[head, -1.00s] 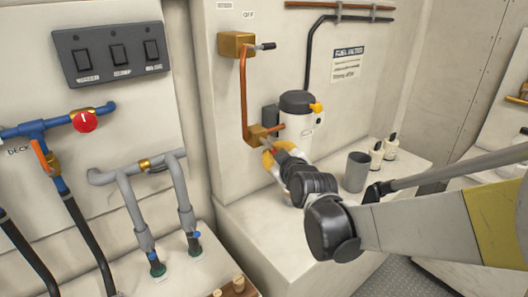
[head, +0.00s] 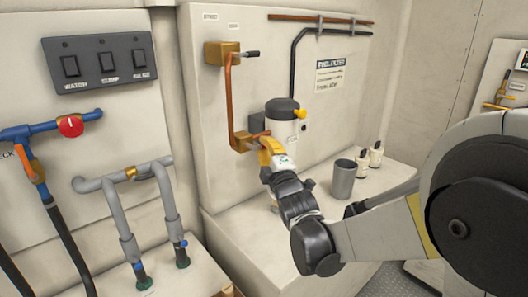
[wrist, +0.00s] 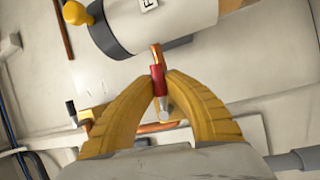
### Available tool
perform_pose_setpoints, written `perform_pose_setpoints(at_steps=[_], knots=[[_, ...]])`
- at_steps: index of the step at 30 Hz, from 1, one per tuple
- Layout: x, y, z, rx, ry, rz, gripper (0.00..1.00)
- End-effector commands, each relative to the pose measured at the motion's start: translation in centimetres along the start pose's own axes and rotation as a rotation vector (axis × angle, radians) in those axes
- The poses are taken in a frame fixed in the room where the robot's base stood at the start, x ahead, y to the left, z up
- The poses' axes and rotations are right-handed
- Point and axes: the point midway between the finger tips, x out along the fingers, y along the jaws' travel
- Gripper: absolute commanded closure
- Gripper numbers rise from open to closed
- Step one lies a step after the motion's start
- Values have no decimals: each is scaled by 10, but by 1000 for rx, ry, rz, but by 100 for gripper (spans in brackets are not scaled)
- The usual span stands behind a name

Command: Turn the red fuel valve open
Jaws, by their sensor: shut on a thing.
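The fuel valve (head: 241,143) is a brass body at the lower end of a copper pipe, beside the fuel filter. Its red-sleeved handle (wrist: 158,78) shows between my fingertips in the wrist view. My gripper (head: 266,142) has yellow fingers and is shut on this handle, with the tips to either side of the red part. In the head view the fingers hide much of the handle. How far the valve is turned cannot be told.
The fuel filter (head: 286,124), a white canister with a black cap, stands right behind the fingers. A grey cup (head: 342,180) and small bottles (head: 376,155) stand on the ledge to the right. A red knob (head: 70,126) sits on the blue pipe at the left.

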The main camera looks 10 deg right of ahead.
Motion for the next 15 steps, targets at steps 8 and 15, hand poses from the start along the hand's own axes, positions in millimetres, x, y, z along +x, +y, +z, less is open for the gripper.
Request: perform_pose_setpoints(at_steps=[8,15], knots=[[0,4,0,-93,19,38,100],[1,5,-1,-116,25,49,100]])
